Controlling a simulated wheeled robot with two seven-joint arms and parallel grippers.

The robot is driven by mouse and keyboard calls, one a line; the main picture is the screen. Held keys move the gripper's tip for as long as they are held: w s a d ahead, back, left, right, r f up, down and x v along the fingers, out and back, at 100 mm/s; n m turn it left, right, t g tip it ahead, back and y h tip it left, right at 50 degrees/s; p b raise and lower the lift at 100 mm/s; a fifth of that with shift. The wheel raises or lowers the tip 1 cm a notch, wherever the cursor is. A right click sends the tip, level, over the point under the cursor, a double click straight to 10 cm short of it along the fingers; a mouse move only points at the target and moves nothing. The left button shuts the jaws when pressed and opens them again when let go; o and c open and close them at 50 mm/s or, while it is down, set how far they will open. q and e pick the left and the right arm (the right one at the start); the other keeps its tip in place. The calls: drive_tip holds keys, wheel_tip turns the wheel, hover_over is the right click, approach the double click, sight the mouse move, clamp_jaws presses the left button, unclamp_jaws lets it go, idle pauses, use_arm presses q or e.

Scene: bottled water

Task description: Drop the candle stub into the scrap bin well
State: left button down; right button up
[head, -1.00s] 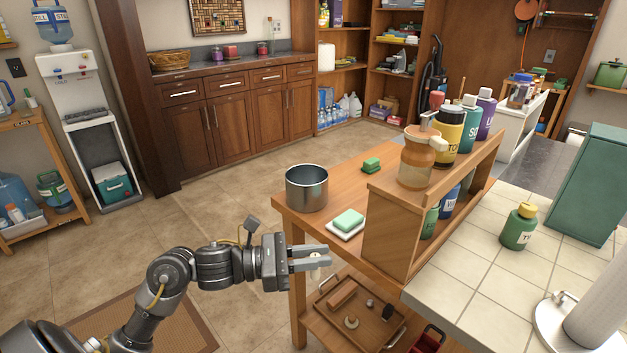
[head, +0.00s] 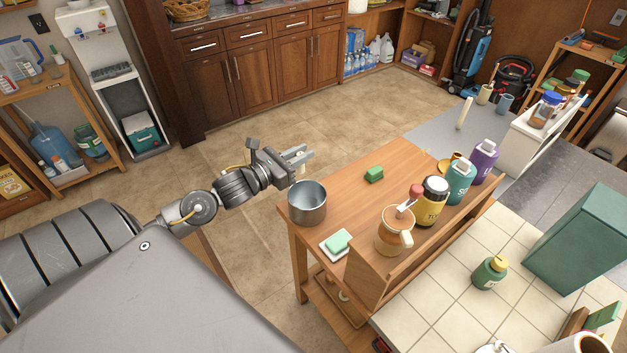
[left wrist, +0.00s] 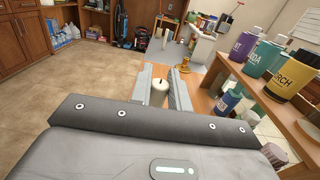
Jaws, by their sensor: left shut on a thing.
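My left gripper (head: 303,160) is shut on the candle stub (left wrist: 159,93), a short, pale stub with a dark wick. In the left wrist view the stub sits between the two fingers of the gripper (left wrist: 160,72). In the head view only a small pale part of it shows at the fingers. The scrap bin appears to be the round, open steel container (head: 308,206) at the left corner of the wooden table. The gripper shows just above its far rim in the head view. The container's inside is partly visible; it is hidden in the left wrist view. My right gripper is out of view.
A raised shelf with an orange jug (head: 394,233) and several bottles stands to the right. Open floor lies behind the gripper.

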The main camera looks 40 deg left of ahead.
sight(300, 171)
use_arm(q)
drive_tip(key=shift+s+a+f, duration=0.1)
drive_tip(key=shift+f, duration=0.15)
drive_tip(key=shift+f+b, duration=2.1)
drive_tip(key=shift+f, duration=0.7)
drive_tip(key=c, duration=1.2)
unclamp_jaws()
drive_tip(key=shift+c, duration=0.2)
